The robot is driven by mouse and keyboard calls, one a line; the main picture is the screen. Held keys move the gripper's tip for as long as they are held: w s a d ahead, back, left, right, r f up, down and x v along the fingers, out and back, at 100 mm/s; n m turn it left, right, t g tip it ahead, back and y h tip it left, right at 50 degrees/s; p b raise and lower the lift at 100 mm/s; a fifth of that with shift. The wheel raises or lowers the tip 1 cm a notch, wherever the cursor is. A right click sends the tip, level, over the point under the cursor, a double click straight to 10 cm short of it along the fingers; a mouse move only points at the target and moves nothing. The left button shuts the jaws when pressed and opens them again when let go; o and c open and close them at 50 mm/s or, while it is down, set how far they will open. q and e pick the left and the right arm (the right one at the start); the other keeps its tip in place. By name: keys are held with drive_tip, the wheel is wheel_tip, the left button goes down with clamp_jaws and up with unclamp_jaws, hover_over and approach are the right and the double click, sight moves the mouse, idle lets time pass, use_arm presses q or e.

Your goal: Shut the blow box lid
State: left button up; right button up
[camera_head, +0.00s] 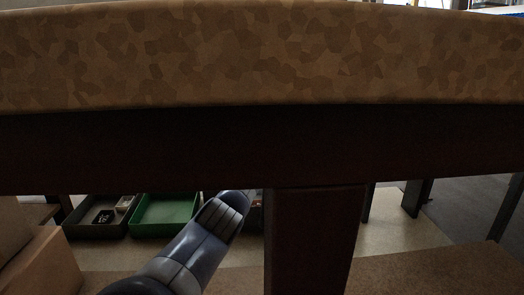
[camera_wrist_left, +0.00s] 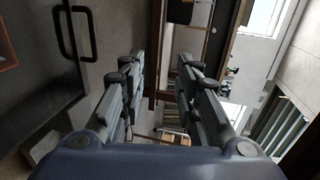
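No blow box or lid can be clearly made out in either view. The left wrist view shows a dark grey panel (camera_wrist_left: 40,90) at the left with a black bar handle (camera_wrist_left: 82,35); I cannot tell whether it belongs to the box. My left gripper (camera_wrist_left: 157,66) is open there, its two fingers well apart with nothing between them. The handle is to the left of the fingers and apart from them. In the head view my left arm reaches up from the bottom, and its far end is hidden behind a dark beam. My right gripper is not in view.
A mottled tan slab (camera_head: 260,55) and a dark beam (camera_head: 130,150) below it block most of the head view. A dark post (camera_head: 315,240) stands right of my arm. A green tray (camera_head: 165,212) and a dark tray (camera_head: 85,230) with small items lie beyond.

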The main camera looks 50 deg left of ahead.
use_arm(q)
drive_tip(key=v, duration=1.1)
drive_tip(key=shift+s, duration=0.15)
idle(0.7)
